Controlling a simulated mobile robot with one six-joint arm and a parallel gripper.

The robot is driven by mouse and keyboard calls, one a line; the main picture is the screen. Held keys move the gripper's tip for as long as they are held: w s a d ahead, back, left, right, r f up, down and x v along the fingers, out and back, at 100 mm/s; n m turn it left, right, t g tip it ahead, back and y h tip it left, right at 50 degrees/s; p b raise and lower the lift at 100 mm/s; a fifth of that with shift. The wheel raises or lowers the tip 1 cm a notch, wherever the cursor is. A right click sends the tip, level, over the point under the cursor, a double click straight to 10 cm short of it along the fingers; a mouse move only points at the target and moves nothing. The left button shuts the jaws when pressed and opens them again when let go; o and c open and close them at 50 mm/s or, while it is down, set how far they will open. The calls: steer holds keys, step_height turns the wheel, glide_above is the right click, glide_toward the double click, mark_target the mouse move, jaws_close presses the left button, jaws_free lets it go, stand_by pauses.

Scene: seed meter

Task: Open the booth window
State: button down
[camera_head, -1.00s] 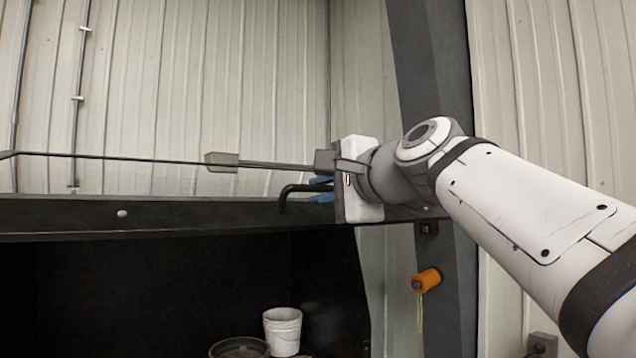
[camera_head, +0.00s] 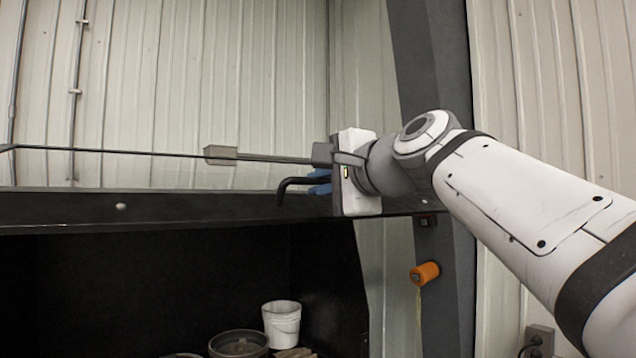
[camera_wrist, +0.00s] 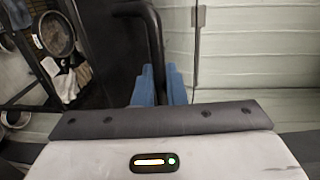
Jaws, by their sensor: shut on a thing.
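A dark horizontal panel edge (camera_head: 190,209), apparently the booth window's rail, crosses the head view above a dark opening. A bent black handle (camera_head: 284,186) sticks out from it near its right end. My gripper (camera_head: 318,184) is at this handle, its blue fingers closed around it. In the wrist view the handle (camera_wrist: 140,12) runs down between the blue fingers of my gripper (camera_wrist: 160,82). The grip itself is partly hidden by the gripper body. I cannot tell how far the window stands open.
A thin rod with a grey block (camera_head: 220,153) runs above the rail. A white bucket (camera_head: 282,324) and a round dark tub (camera_head: 239,344) show below, inside the opening. An orange cylinder (camera_head: 425,273) hangs on the dark post (camera_head: 437,80) at the right, near my arm.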

step_height(320, 180, down, 9)
steer(key=w+a+b, duration=0.1)
steer(key=b, duration=0.5)
steer(key=shift+w+r+b, duration=0.15)
steer(key=shift+w+b, duration=0.15)
steer(key=shift+w, duration=0.1)
steer(key=shift+a, duration=0.1)
steer(key=c, duration=1.9)
jaws_free()
steer(key=shift+s, duration=0.1)
steer(key=b+v, duration=0.2)
steer(key=v, duration=0.6)
steer(key=shift+r, duration=0.1)
